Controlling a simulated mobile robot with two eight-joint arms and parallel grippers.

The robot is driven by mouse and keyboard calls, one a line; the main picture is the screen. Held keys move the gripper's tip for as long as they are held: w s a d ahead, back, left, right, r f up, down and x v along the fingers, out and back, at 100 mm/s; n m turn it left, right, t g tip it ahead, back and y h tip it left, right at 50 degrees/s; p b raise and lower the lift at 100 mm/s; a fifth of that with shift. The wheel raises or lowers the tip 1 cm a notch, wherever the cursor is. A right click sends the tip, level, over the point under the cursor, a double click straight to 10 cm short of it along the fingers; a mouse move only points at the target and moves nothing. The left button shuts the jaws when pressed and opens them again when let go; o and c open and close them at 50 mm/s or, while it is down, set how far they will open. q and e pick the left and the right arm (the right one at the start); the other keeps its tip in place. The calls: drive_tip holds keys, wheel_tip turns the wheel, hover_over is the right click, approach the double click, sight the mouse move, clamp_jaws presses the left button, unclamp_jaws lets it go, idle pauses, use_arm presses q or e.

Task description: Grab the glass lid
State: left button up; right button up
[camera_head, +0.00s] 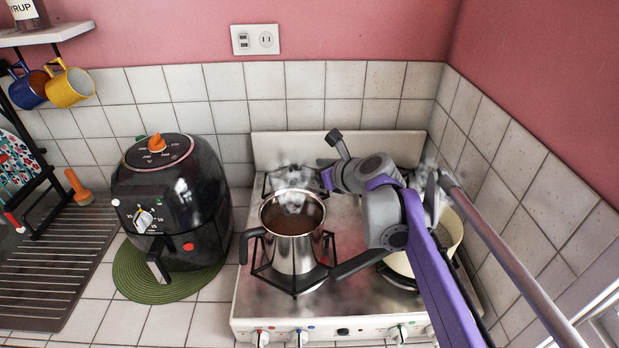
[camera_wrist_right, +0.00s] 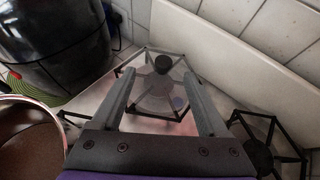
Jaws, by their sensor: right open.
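The glass lid (camera_wrist_right: 158,92) is clear, with a round black knob (camera_wrist_right: 163,63). In the right wrist view it lies over the rear left burner, and the burner's black grate shows through and around it. In the head view the lid is hard to make out behind steam and the pot. My right gripper (camera_wrist_right: 161,79) is open and empty. Its two grey fingers point at the lid, with the knob between and just beyond the fingertips; contact cannot be told. My left gripper is not in view.
A steaming steel pot (camera_head: 294,244) of brown liquid stands on the front left burner. A cream pot (camera_head: 449,233) is partly hidden behind my right arm. A black air fryer (camera_head: 180,200) on a green mat (camera_head: 130,277) stands left of the stove (camera_head: 250,303). Tiled walls close the back and right.

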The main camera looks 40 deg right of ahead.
sight(295, 167)
drive_tip(key=shift+m, duration=0.4)
drive_tip(key=x, duration=0.5)
drive_tip(key=shift+d+f, duration=0.35)
drive_tip(key=shift+f+x, duration=0.15)
drive_tip(key=shift+x, duration=1.2)
drive_tip(key=shift+f+x, duration=0.15)
drive_tip(key=shift+x, duration=1.2)
drive_tip(key=shift+s, duration=0.2)
clamp_jaws()
